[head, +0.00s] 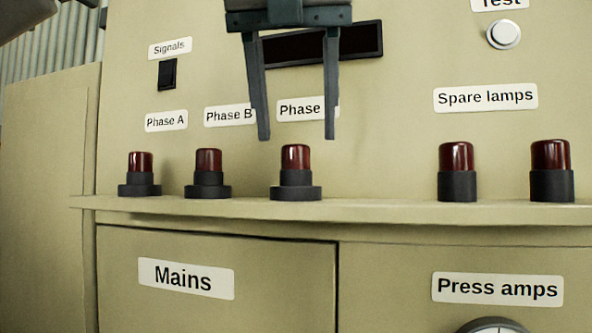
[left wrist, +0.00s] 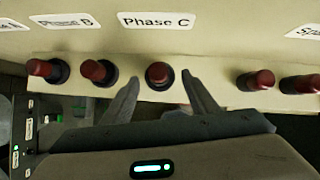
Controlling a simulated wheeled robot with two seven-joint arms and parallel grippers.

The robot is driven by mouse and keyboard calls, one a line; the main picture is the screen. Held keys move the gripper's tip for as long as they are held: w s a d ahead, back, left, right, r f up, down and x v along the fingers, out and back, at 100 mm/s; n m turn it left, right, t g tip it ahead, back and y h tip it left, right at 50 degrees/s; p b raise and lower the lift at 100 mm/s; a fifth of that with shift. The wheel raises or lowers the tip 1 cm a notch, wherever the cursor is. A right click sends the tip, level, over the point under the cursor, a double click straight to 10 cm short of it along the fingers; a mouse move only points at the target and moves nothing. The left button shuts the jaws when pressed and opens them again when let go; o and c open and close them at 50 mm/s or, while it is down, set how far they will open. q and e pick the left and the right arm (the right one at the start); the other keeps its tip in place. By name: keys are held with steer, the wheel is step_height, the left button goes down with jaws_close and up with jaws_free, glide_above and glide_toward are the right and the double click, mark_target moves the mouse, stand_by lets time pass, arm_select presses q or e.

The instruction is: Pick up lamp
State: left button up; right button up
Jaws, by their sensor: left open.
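Three dark red lamps in black sockets stand in a row on the panel's ledge: the Phase A lamp (head: 140,163), the Phase B lamp (head: 208,161) and the Phase C lamp (head: 295,159). Two spare lamps, the left one (head: 456,158) and the right one (head: 551,156), stand under the "Spare lamps" label. My left gripper (head: 298,137) is open and empty, its fingers pointing down above the Phase C lamp and apart from it. In the left wrist view the Phase C lamp (left wrist: 158,75) shows between the two fingertips (left wrist: 160,82). My right gripper does not show.
The narrow ledge (head: 390,210) carries all the lamps. The panel behind has a black switch (head: 167,74), a dark display (head: 365,42) and a white test button (head: 503,34). A gauge (head: 492,326) sits below. The ledge is clear between the Phase C lamp and the spares.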

mark_target(296, 151)
arm_select(q)
steer(key=shift+p+x, duration=0.65)
steer(key=shift+x, duration=0.15)
steer(key=shift+w+a+f+p, duration=0.1)
steer(key=shift+w+f+p, duration=0.4)
steer(key=shift+w+f, duration=0.2)
steer(key=shift+x, duration=0.85)
steer(key=c, duration=1.1)
